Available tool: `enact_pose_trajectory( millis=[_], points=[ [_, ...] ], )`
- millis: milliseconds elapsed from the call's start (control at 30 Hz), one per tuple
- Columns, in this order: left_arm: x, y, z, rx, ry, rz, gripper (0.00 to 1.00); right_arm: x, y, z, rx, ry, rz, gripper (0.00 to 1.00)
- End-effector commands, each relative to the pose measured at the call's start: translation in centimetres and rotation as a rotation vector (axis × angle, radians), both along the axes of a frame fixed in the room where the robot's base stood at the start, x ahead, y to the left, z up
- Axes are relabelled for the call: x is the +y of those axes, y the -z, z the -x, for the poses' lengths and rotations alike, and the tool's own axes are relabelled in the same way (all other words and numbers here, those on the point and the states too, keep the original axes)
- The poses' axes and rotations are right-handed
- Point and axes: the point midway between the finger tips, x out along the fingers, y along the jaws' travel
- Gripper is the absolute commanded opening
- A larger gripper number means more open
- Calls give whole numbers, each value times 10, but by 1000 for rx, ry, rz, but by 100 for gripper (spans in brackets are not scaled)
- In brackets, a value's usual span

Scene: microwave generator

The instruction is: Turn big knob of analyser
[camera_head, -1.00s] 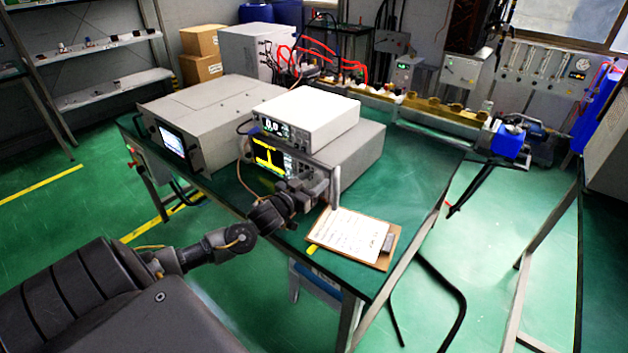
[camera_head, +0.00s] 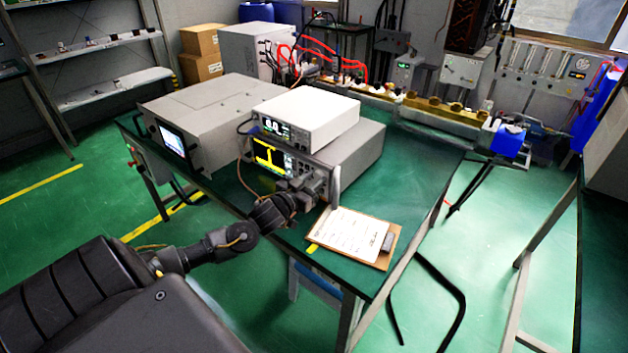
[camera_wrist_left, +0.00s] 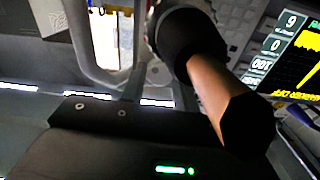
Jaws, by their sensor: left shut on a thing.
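The analyser (camera_head: 352,158) is the grey box on the green table, with a dark screen (camera_head: 268,155) and yellow trace. My left gripper (camera_head: 322,181) is at the right part of its front panel, shut on the big knob, which the gripper hides in the head view. The left wrist view shows the screen (camera_wrist_left: 300,65) and the panel's buttons (camera_wrist_left: 235,22) close up. A dark round part with a brown stretch crosses its middle; I cannot tell exactly what it is. My right gripper is not in view.
A white instrument (camera_head: 310,117) stands on the analyser. A larger grey unit (camera_head: 205,110) stands to its left. A clipboard (camera_head: 345,236) with paper lies in front, near the table edge. The table (camera_head: 425,175) is clear to the right.

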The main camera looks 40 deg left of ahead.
Motion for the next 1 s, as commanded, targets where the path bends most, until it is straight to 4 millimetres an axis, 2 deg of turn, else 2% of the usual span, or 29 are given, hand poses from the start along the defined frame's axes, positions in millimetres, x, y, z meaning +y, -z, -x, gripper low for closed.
enact_pose_trajectory(
  millis=[300,700,1000],
  points=[
    [0,-2,0,4,0,-220,7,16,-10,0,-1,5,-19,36],
    [0,-1,0,11,-1,-509,7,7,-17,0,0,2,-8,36],
    [0,-1,0,12,-1,-620,7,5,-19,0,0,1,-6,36]
  ],
)
